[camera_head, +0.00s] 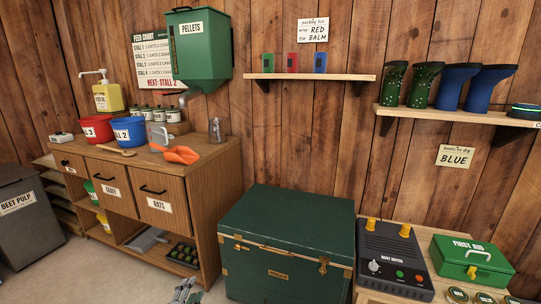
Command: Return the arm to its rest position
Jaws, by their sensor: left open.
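My left gripper (186,291) shows small at the bottom edge, left of the middle. It is low, in front of the wooden cabinet (205,213) and just left of the green trunk (285,235). Its fingers are open and I see nothing held between them. The rest of the left arm is cut off by the frame's bottom edge. My right gripper and arm are not in view.
The cabinet top holds a red bucket (96,130), a blue bucket (128,131) and an orange scoop (181,155). A boot dryer (393,259) and first aid box (472,260) stand right of the closed trunk. Floor (75,272) shows clear at lower left.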

